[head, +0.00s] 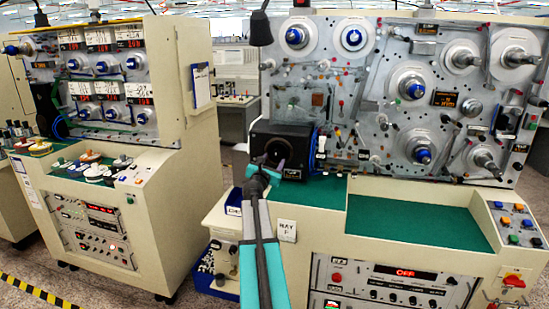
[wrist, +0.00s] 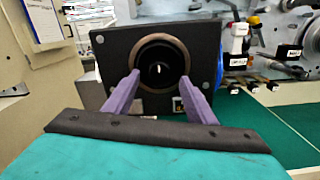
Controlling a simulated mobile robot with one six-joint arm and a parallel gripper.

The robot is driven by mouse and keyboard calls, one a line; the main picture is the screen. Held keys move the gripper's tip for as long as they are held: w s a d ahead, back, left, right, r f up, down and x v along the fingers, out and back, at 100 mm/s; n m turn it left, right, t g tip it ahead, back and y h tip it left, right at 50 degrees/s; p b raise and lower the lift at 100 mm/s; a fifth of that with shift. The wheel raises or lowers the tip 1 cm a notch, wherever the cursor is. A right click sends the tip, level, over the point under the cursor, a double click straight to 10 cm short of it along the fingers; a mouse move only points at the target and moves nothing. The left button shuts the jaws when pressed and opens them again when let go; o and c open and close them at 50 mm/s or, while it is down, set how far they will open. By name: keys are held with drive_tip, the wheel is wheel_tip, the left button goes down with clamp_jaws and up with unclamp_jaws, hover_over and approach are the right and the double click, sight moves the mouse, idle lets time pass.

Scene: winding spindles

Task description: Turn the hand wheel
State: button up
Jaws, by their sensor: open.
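A black square housing (wrist: 118,55) stands ahead of my gripper in the wrist view. Its face carries a round part with a brownish rim (wrist: 160,39) and a dark round hub (wrist: 157,74), which looks like the hand wheel. My gripper (wrist: 160,82) is open, with its two purple fingers apart on either side of the hub's lower part. Whether they touch it I cannot tell. In the head view the housing (head: 292,131) sits at the left end of the machine's green worktop, and my gripper (head: 266,172) partly covers its front.
The winding panel (head: 375,100) with several spindles rises behind the green worktop (head: 420,220). A button box (head: 515,225) is at its right end. Small knobs (wrist: 238,45) stand right of the housing. Another machine (head: 150,180) stands left, across a floor gap.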

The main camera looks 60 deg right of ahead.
sight(276, 156)
drive_tip(key=shift+p+x, duration=0.55)
drive_tip(key=shift+x, duration=1.55)
drive_tip(key=c, duration=1)
drive_tip(key=shift+w+a+f, duration=0.1)
drive_tip(key=shift+a, duration=0.2)
drive_tip(key=shift+c, duration=0.2)
drive_tip(key=shift+d, duration=0.2)
drive_tip(key=shift+m+b, duration=0.4)
drive_tip(key=shift+b, duration=0.25)
